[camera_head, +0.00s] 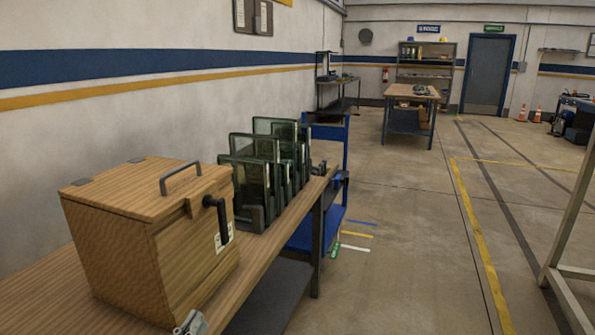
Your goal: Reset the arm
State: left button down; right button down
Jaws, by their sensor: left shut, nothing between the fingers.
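Only the tip of my left gripper (190,322) shows, at the bottom edge of the head view. It is shut with nothing in it. It is just in front of the lower right part of a wooden box (105,245), near the front edge of the workbench (40,300). I cannot tell whether it touches the bench. The rest of my left arm is out of the picture. My right gripper is not in view.
The box has a closed lid with a grey handle (180,176) and a black latch handle (222,218). Behind it, a rack of dark-framed panels (245,165) stands on the bench. A blue cart (318,232) is beyond. The floor to the right is open, with a metal frame (570,240) at the right edge.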

pick_arm(q)
jog(key=s+d+f+g+y, duration=0.25)
jog(key=s+f+g, duration=0.65)
jog(key=f, duration=0.5)
jog(key=s+a+f+n+g+y, duration=0.1)
jog(key=s+f+g+y, duration=0.2)
jog(key=s, duration=0.6)
jog(key=s+a+f+g, duration=0.15)
jog(key=s+g, duration=0.25)
jog(key=s, duration=0.5)
notch_tip(320, 180, down, 26)
jog(key=s+g+p, duration=0.1)
jog(key=s+p, duration=0.1)
jog(key=s+a+f+g+p, duration=0.1)
jog(key=s+a+f, duration=0.1)
jog(key=s+f, duration=1.1)
jog(key=s, duration=0.2)
jog(key=shift+s+a+p, duration=0.35)
jog(key=shift+y, duration=0.25)
